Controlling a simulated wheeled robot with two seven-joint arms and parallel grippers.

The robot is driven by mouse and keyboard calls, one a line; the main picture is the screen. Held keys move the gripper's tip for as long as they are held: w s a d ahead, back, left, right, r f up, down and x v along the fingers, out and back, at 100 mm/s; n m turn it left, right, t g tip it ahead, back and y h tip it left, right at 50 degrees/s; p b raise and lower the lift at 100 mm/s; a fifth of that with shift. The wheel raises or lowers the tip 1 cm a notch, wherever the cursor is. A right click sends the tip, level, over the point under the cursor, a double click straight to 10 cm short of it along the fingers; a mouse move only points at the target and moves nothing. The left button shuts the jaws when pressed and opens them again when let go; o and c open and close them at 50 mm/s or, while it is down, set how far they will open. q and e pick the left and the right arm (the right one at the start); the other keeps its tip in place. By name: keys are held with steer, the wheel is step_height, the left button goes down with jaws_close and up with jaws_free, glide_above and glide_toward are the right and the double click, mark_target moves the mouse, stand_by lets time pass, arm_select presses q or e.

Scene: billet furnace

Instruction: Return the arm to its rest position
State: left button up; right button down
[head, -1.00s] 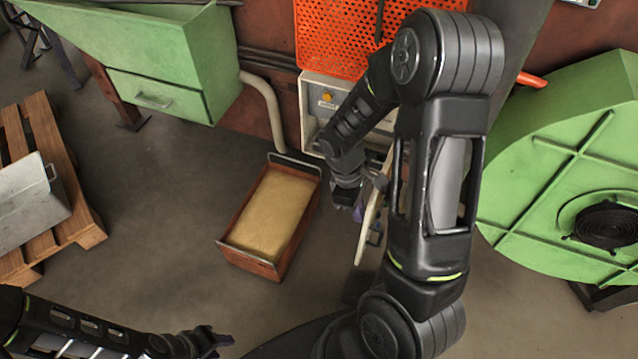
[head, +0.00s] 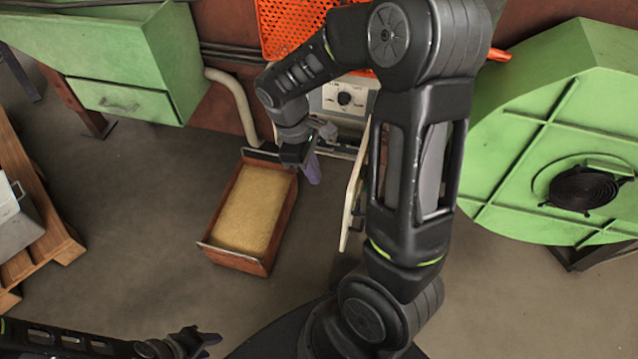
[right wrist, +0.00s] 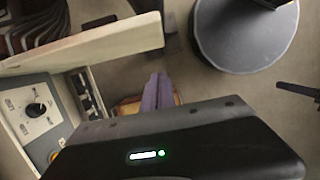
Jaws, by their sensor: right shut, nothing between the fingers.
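My right arm reaches in from the right in the head view and bends across the control cabinet. My right gripper (head: 313,172) hangs between the tray of sand and the open cabinet door, clear of both. Its purple fingers are shut and empty, and they also show in the right wrist view (right wrist: 158,92). My left gripper (head: 205,340) is low at the bottom left, over bare floor; whether its dark fingers are apart is unclear.
The cream cabinet door (head: 352,195) stands open beside my right arm. The control panel (head: 345,98) has a black knob. The sand tray (head: 204,250) lies on the floor. A green machine (head: 530,120) stands at right, a wooden pallet (head: 62,250) at left.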

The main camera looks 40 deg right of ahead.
steer(key=shift+w+r, duration=0.1)
steer(key=shift+r, duration=0.55)
steer(key=w+a+f+m+t+y, duration=0.25)
steer(key=a+f, duration=0.25)
steer(key=a, duration=0.3)
steer(key=w+a+f+m+t+y, duration=0.1)
steer(key=w+a+f+m+t, duration=0.15)
steer(key=w+a+f, duration=0.35)
steer(key=s+a+f+m+g+y, duration=0.1)
steer(key=s+a+f, duration=0.4)
steer(key=s, duration=0.4)
steer(key=s+a+f+m+g+y, duration=0.1)
steer(key=s+a+f+m, duration=0.1)
steer(key=s+a+f, duration=0.4)
steer(key=s+a, duration=0.1)
steer(key=s, duration=0.2)
steer(key=shift+s+f, duration=0.3)
